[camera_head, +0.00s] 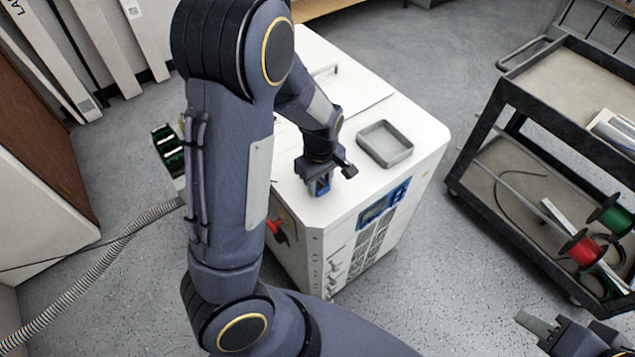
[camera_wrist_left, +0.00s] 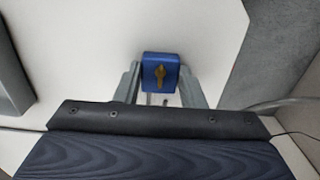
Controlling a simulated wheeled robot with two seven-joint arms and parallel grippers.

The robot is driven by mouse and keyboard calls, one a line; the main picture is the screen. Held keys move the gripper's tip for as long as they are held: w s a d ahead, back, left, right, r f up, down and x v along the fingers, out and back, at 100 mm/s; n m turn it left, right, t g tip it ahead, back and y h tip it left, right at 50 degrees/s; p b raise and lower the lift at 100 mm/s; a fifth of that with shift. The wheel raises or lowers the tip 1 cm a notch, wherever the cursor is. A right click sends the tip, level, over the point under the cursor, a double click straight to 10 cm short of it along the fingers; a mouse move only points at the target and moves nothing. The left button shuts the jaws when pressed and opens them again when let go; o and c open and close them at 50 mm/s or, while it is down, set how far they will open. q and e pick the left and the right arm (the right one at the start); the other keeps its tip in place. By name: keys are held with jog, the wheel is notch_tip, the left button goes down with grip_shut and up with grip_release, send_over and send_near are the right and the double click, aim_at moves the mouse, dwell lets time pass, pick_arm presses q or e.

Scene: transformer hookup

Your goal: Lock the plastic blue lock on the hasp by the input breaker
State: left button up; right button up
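The blue lock (camera_wrist_left: 160,66) sits between the fingers of my left gripper (camera_wrist_left: 160,88), with a brass key or keyhole piece on its face. The fingers appear to press on both its sides. In the head view the left gripper (camera_head: 319,184) points down, holding the lock over the white cabinet's top (camera_head: 300,208) near its front left corner. A red breaker handle (camera_head: 275,227) is on the cabinet's left side, below the gripper. I cannot make out the hasp. My right gripper (camera_head: 540,326) is at the lower right, partly cut off, so its opening is unclear.
A grey tray (camera_head: 385,143) lies on the cabinet top, right of the left gripper. A blue panel (camera_head: 383,204) is on the cabinet front. A dark cart (camera_head: 500,110) with red (camera_head: 580,247) and green spools stands right. A corrugated hose (camera_head: 110,255) runs along the floor at left.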

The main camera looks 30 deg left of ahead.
pick_arm(q)
jog(key=shift+o, duration=1)
jog(key=c, duration=0.4)
notch_tip(320, 180, up, 6)
jog(key=p, duration=0.5)
jog(key=shift+p, duration=0.4)
jog(key=shift+c, duration=0.3)
